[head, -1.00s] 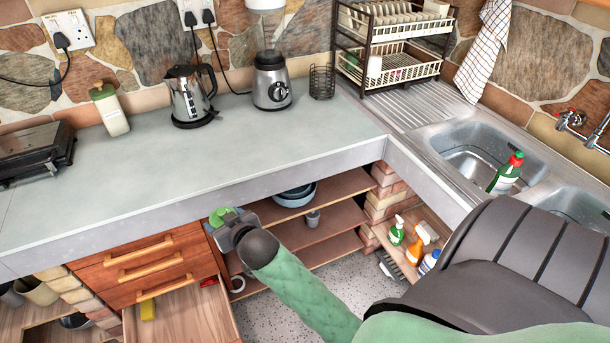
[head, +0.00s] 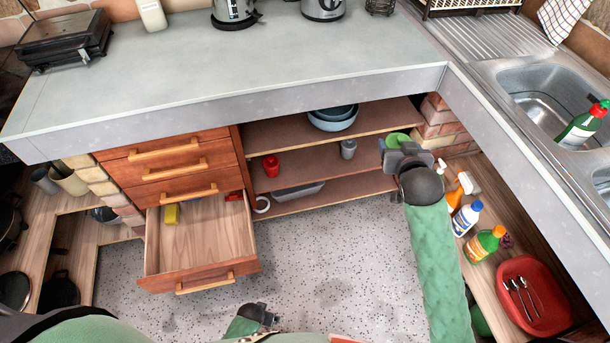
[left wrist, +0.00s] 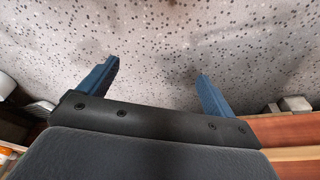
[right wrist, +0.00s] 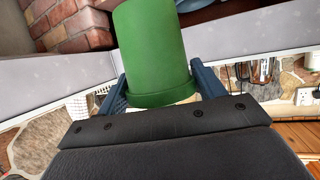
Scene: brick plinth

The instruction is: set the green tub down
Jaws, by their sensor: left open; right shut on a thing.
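The green tub (head: 397,139) is held by my right gripper (head: 395,151) in front of the right end of the open shelves, below the counter edge. In the right wrist view the green tub (right wrist: 152,45) fills the space between the fingers, and my right gripper (right wrist: 158,88) is shut on it. Whether the tub touches a shelf cannot be told. My left gripper (head: 265,316) is low over the floor at the bottom of the head view. In the left wrist view my left gripper (left wrist: 158,75) is open and empty, with speckled floor beyond it.
Brown shelves (head: 330,130) hold blue bowls (head: 333,118), a red jar (head: 271,166) and a grey cup (head: 348,149). An open drawer (head: 200,240) juts out at left. Bottles and a red basin (head: 533,297) stand at right. The grey counter (head: 240,60) overhangs; its top has free room.

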